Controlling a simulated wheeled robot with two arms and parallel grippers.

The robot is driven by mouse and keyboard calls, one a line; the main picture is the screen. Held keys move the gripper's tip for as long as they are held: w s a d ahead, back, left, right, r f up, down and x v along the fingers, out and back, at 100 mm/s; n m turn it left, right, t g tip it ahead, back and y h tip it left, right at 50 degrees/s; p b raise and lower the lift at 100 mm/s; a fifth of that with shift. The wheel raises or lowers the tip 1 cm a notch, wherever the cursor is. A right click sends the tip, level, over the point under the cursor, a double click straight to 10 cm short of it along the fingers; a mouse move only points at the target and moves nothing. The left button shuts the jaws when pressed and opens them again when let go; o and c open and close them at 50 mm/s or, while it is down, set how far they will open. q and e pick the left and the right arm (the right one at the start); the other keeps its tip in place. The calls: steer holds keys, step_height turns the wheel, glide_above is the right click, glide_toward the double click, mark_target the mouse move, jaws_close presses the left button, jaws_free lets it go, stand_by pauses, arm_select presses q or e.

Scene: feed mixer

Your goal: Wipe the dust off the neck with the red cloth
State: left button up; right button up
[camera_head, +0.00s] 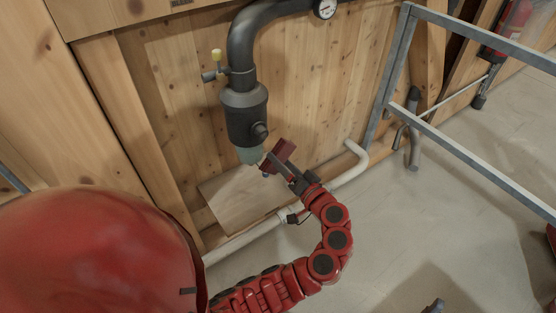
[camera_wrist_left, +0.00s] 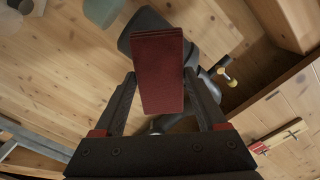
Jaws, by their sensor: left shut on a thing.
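The red cloth (camera_head: 284,150) is a dark red folded piece, held up in my left gripper (camera_head: 276,167). In the left wrist view the cloth (camera_wrist_left: 160,72) stands between the two fingers, which are shut on it. The neck (camera_head: 250,155) looks like the pale greenish end below the black fitting (camera_head: 246,115) on the wall pipe. The cloth is just right of the neck in the head view; I cannot tell if they touch. The neck also shows in the left wrist view (camera_wrist_left: 102,12). I cannot make out dust. A small part at the bottom edge may be my right gripper (camera_head: 435,306).
A white pipe (camera_head: 351,172) runs low along the wooden wall. A grey metal frame (camera_head: 470,150) stands at right. The floor below is clear.

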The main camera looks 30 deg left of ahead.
stand_by(0.5)
arm_select(q)
steer(key=b+x, duration=0.1)
steer(key=x, duration=0.5)
steer(key=shift+a+b, duration=0.3)
steer(key=shift+a, duration=0.05)
steer(key=shift+x, duration=1)
stand_by(0.5)
steer(key=shift+b, duration=0.3)
